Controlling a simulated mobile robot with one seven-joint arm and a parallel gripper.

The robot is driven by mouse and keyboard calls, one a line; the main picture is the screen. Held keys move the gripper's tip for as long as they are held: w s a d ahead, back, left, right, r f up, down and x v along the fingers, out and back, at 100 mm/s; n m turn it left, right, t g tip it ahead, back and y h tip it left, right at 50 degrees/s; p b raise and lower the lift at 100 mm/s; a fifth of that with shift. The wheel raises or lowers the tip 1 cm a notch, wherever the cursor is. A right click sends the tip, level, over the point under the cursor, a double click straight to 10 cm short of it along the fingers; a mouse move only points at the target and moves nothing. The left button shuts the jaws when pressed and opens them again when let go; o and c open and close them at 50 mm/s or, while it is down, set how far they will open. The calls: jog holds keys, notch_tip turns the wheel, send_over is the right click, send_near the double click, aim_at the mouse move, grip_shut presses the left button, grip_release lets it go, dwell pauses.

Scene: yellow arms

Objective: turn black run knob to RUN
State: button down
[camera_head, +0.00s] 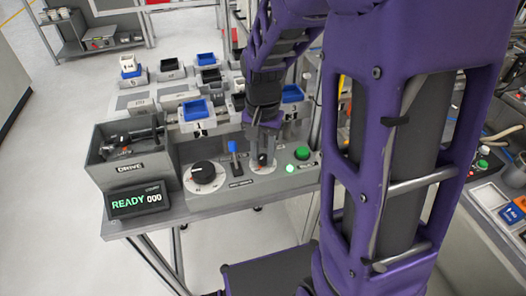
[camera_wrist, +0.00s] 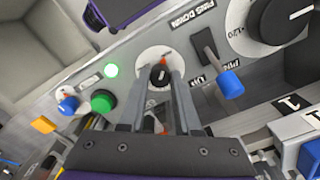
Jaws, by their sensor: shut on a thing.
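The black run knob (camera_wrist: 160,76) sits on a round white dial on the grey panel. In the wrist view, an orange-red mark shows at its upper edge; the dial lettering is too small to read. My gripper (camera_wrist: 161,80) has one finger on each side of the knob and is shut on it. In the head view, my gripper (camera_head: 263,147) points down onto the knob (camera_head: 262,161), which the fingers partly hide.
A blue-tipped lever (camera_head: 232,147) and a large black dial knob (camera_head: 204,172) stand left of the run knob. A green button (camera_head: 301,153) and a lit green lamp (camera_head: 289,168) are at its right. A display (camera_head: 140,200) reads READY 000. Trays stand behind.

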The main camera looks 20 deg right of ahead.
aim_at(263, 157)
jog(key=c, duration=0.6)
grip_release()
jog(key=shift+r, duration=0.15)
notch_tip(263, 157, up, 17)
jog(key=p, duration=0.2)
jog(key=shift+p, duration=0.35)
jog(key=shift+s, duration=0.1)
